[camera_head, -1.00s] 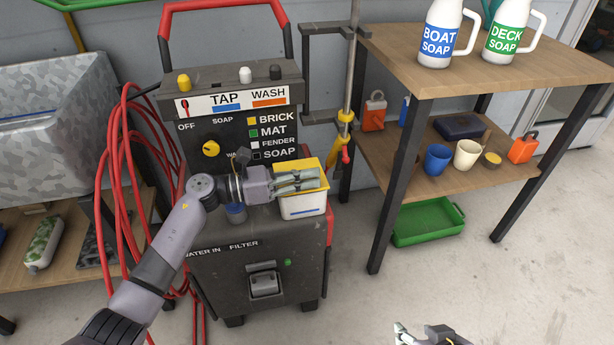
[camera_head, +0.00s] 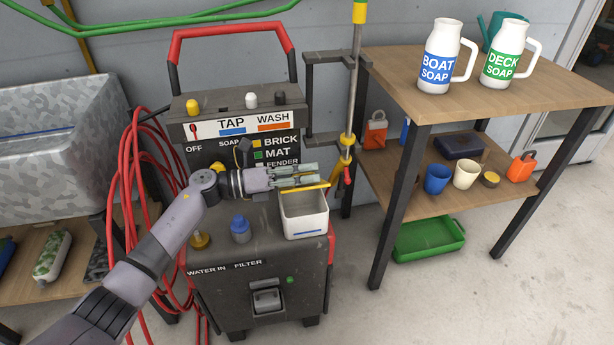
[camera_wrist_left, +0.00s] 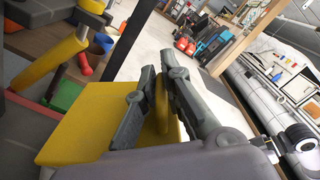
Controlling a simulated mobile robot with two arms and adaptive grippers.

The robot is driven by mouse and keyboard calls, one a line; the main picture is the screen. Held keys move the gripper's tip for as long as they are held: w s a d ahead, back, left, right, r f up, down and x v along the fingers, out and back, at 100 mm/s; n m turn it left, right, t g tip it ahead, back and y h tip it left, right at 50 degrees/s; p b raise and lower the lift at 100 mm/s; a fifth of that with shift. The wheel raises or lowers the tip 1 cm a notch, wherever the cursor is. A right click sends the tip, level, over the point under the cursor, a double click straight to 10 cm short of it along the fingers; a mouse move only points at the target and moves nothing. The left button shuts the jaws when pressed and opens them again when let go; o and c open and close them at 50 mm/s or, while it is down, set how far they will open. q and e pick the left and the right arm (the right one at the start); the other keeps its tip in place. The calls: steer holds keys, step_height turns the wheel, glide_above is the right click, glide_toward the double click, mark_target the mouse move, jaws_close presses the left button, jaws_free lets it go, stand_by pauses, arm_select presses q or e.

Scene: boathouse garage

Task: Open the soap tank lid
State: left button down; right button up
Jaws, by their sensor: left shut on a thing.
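The soap tank (camera_head: 304,222) is a white box at the right side of the dark washer, and its open top shows a pale inside. Its yellow lid (camera_head: 306,187) is raised at the tank's back and appears as a thin yellow strip, partly hidden by my fingers. My left gripper (camera_head: 313,175) is over the back of the tank, shut on the lid. In the left wrist view the broad yellow lid (camera_wrist_left: 85,138) lies below the fingers, and its upright tab is pinched between the two fingertips (camera_wrist_left: 162,78). My right gripper is out of view.
The washer's panel (camera_head: 240,125) stands behind my left gripper. A vertical lance (camera_head: 350,110) with yellow fittings is close to its right. A wooden shelf table (camera_head: 520,90) with soap jugs stands further right. Red hose (camera_head: 135,190) hangs at the left.

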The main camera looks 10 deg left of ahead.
arm_select(q)
steer(key=shift+r, duration=0.1)
stand_by(0.3)
steer(key=c, duration=1.7)
jaws_free()
steer(key=v, duration=1.2)
steer(key=shift+c, duration=0.5)
